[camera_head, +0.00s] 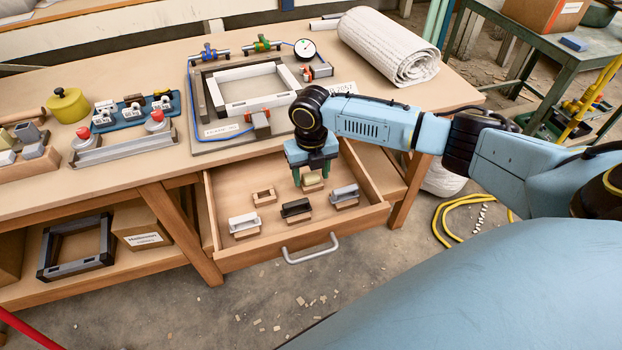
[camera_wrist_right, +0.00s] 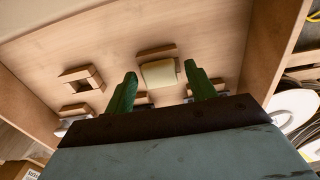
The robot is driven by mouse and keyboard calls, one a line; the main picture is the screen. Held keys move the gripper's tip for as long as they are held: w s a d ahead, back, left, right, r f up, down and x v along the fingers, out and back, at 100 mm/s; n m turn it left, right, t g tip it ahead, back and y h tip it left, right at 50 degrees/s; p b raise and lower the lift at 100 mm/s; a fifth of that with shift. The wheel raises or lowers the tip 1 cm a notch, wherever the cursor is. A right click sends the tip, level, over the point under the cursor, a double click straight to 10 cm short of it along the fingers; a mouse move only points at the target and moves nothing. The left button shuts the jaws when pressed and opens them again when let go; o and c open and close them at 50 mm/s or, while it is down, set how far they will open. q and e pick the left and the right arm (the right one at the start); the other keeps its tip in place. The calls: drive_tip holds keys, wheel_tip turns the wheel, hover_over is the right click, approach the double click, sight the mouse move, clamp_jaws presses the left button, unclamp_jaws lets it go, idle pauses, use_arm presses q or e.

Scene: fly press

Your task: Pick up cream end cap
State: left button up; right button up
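The cream end cap (camera_head: 311,179) sits in a small wooden holder in the open drawer (camera_head: 226,196). In the right wrist view the cream end cap (camera_wrist_right: 159,73) shows ahead, between the lines of the two green fingers. My right gripper (camera_head: 312,178) is over the drawer with its fingers pointing down. In the wrist view the right gripper (camera_wrist_right: 162,88) is open, with a wide gap and nothing held. I cannot tell whether the fingertips are level with the cap. My left gripper is not in view.
The drawer also holds a white cap (camera_head: 244,223), a black cap (camera_head: 296,208), a grey cap (camera_head: 345,193) and an empty wooden holder (camera_head: 264,196). A frame fixture (camera_head: 250,90) and a white roll (camera_head: 388,47) lie on the bench above the drawer.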

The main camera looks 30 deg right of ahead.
drive_tip(key=c, duration=0.8)
drive_tip(key=shift+r, duration=0.1)
drive_tip(key=shift+c, duration=0.2)
